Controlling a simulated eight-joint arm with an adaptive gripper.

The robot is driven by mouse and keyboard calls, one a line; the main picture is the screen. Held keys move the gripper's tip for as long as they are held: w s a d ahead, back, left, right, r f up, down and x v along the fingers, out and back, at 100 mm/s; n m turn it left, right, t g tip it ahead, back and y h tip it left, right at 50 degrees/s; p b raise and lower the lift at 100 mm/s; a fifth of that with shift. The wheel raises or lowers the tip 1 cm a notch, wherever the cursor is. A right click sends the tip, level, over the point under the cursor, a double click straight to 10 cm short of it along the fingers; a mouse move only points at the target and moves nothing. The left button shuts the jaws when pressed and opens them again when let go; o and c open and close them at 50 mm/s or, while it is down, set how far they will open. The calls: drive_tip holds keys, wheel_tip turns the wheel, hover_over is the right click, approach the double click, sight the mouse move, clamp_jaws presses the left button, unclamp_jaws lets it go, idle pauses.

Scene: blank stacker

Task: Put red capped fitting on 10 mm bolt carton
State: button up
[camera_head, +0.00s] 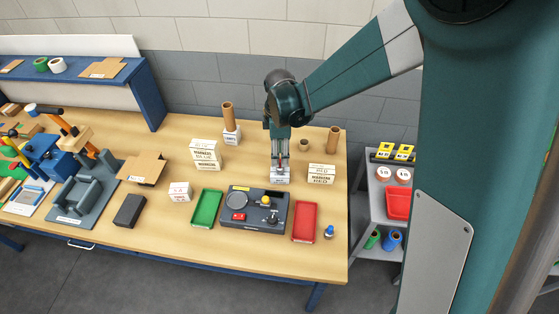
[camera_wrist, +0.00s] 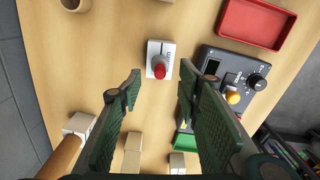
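A red capped fitting (camera_wrist: 159,71) stands at a small white carton (camera_wrist: 161,50) in the wrist view and appears to rest on its top. The carton's lettering is too small to read for sure. In the head view this white carton (camera_head: 280,179) lies just below my gripper (camera_head: 280,161), and a bit of red shows between the fingers. In the wrist view my gripper (camera_wrist: 160,78) is open, with one finger on each side of the fitting in the picture. Both fingers look clear of it, and nothing is held.
A dark control box (camera_head: 254,208) stands in front, between a green tray (camera_head: 207,208) and a red tray (camera_head: 304,222). Lettered cartons stand left (camera_head: 205,155) and right (camera_head: 321,173). A blue capped piece (camera_head: 328,232) stands near the right edge. Cardboard tubes (camera_head: 333,139) stand behind.

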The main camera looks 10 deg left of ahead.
sight(280, 161)
drive_tip(key=shift+r, duration=2.85)
drive_tip(key=s+d+r+m+t, duration=0.2)
drive_tip(key=s+d+r+m, duration=0.25)
drive_tip(key=d+r, duration=0.35)
drive_tip(key=s+d+r+m+t, duration=0.1)
drive_tip(key=s+d+r+m, duration=0.4)
drive_tip(key=d, duration=0.5)
drive_tip(key=s+d+r+m+t, duration=0.3)
drive_tip(key=s+d+m+t, duration=0.1)
drive_tip(key=s+d+m, duration=0.6)
drive_tip(key=s+d, duration=0.3)
drive_tip(key=d, duration=0.1)
drive_tip(key=shift+s+m, duration=0.35)
